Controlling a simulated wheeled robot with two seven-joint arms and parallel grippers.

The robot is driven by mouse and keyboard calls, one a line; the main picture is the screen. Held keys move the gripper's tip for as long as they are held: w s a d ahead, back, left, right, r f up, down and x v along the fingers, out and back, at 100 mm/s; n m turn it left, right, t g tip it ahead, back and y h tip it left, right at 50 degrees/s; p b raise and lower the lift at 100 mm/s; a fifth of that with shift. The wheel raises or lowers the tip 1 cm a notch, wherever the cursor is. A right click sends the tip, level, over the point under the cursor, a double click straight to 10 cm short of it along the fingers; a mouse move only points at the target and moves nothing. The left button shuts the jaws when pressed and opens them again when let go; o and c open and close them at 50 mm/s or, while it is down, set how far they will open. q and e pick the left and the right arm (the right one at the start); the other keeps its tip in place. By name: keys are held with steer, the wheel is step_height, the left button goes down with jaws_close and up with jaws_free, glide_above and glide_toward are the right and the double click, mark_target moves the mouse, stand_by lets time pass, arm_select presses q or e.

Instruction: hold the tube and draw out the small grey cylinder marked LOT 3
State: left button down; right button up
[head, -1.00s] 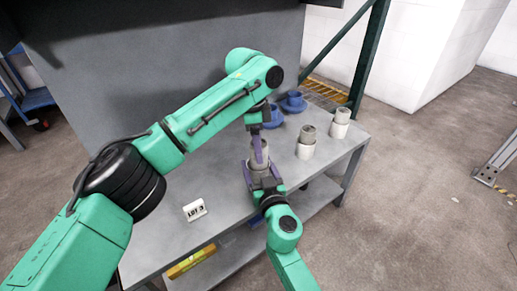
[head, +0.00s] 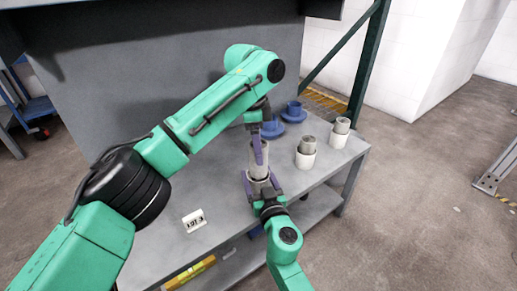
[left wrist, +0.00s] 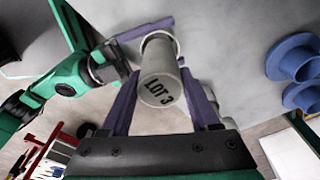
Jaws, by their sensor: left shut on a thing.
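How much is still inside is hidden. In the head view the tube (head: 259,173) stands upright above the table, and my left gripper (head: 258,150) reaches it from above. My right gripper (head: 261,183) comes from the front, its purple fingers on either side of the tube, shut on it.
A grey table (head: 225,200) bears a LOT 3 sign (head: 194,221). Two white tubes with grey cylinders, one nearer (head: 306,160) and one farther (head: 340,138), stand at the right. The table's front left is mostly clear.

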arm_select(q)
steer(key=shift+r, duration=1.45)
steer(key=shift+r, duration=1.5)
arm_select(e)
steer(key=o, duration=1.3)
steer(key=shift+c, duration=0.2)
